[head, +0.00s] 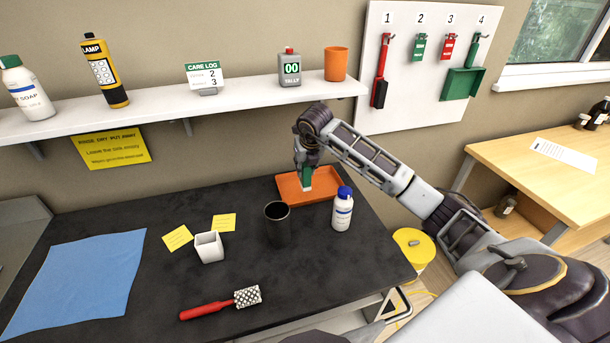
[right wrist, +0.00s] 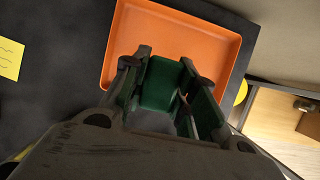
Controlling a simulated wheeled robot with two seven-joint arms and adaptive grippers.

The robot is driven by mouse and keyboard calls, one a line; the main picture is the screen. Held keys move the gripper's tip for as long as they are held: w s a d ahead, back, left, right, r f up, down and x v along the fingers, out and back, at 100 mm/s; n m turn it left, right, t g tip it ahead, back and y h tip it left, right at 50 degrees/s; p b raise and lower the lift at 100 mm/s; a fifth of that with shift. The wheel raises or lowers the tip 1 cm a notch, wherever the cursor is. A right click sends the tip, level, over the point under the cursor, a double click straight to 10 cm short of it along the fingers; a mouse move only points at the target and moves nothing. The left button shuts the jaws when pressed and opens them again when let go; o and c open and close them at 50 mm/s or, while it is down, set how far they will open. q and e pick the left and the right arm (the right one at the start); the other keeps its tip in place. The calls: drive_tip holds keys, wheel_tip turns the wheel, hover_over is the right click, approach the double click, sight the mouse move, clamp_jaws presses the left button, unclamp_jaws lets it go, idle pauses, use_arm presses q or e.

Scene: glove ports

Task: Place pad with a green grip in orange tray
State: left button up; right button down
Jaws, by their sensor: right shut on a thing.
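The orange tray (head: 323,186) lies at the back right of the dark table. My right gripper (head: 305,172) is shut on the pad with a green grip (head: 307,178), whose pale lower part points down over the tray. In the right wrist view the green grip (right wrist: 160,86) sits between the fingers (right wrist: 165,90), with the orange tray (right wrist: 180,30) beyond it. I cannot tell whether the pad touches the tray floor. My left gripper is not in view.
A black cup (head: 278,226) and a blue-capped white bottle (head: 342,212) stand just in front of the tray. A shelf (head: 180,102) runs above the table's back.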

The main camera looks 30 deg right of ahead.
sight(305, 175)
drive_tip(key=shift+f, duration=0.1)
idle(0.3)
drive_tip(key=shift+f+p, duration=0.35)
drive_tip(key=shift+f, duration=1.05)
drive_tip(key=shift+w+f, duration=0.2)
drive_tip(key=shift+f, duration=0.3)
drive_tip(key=shift+d+f, duration=0.1)
drive_tip(key=shift+f, duration=0.05)
drive_tip(key=c, duration=1.1)
unclamp_jaws()
drive_tip(key=shift+c, duration=0.2)
drive_tip(key=shift+s+r, duration=0.15)
drive_tip(key=shift+r, duration=0.5)
drive_tip(key=v, duration=1.1)
drive_tip(key=shift+b, duration=0.45)
